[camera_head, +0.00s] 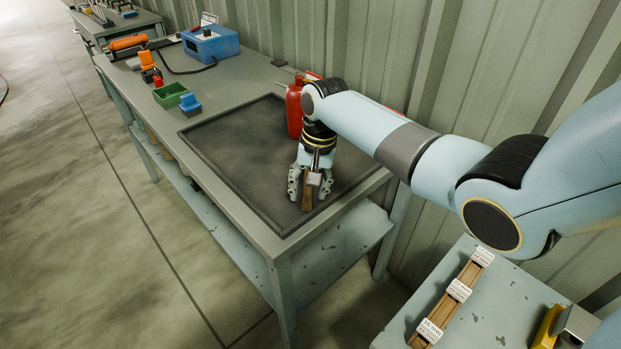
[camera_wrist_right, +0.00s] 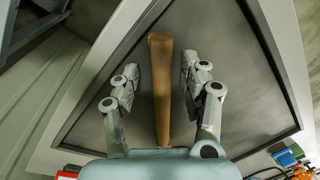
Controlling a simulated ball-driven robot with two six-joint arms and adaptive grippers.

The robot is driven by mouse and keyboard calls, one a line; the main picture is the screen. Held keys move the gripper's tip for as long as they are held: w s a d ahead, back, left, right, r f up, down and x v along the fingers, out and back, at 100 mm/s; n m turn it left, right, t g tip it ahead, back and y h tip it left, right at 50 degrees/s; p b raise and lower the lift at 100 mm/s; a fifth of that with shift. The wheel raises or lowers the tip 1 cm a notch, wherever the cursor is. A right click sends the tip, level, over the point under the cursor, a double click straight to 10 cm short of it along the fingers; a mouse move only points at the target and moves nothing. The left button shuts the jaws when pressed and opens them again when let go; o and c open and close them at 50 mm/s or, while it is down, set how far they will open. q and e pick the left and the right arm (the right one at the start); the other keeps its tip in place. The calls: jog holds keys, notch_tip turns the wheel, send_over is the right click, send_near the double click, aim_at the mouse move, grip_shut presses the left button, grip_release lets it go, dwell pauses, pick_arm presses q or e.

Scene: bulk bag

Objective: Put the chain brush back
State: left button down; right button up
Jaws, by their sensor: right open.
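What looks like the chain brush, a brown wooden-looking handle (camera_head: 307,196), is at the dark recessed tray (camera_head: 228,150) on the workbench. In the wrist view the brown handle (camera_wrist_right: 162,90) runs lengthwise between the two fingers, with a gap on each side. My right gripper (camera_head: 309,184) points down over the tray, open, with its fingers astride the handle and not closed on it. It also shows in the wrist view (camera_wrist_right: 160,68). The brush's bristles cannot be made out. My left gripper is not in view.
A red bottle (camera_head: 294,108) stands close behind my right gripper. A green bin (camera_head: 170,95), a small blue item (camera_head: 190,103) and a blue box (camera_head: 211,43) are farther along the bench. A nearer table holds a labelled wooden rack (camera_head: 449,306) and a yellow object (camera_head: 546,328).

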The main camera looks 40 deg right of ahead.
notch_tip(320, 180, up, 12)
jog(key=s+d, duration=0.1)
jog(key=shift+f, duration=0.2)
jog(key=shift+s, duration=0.1)
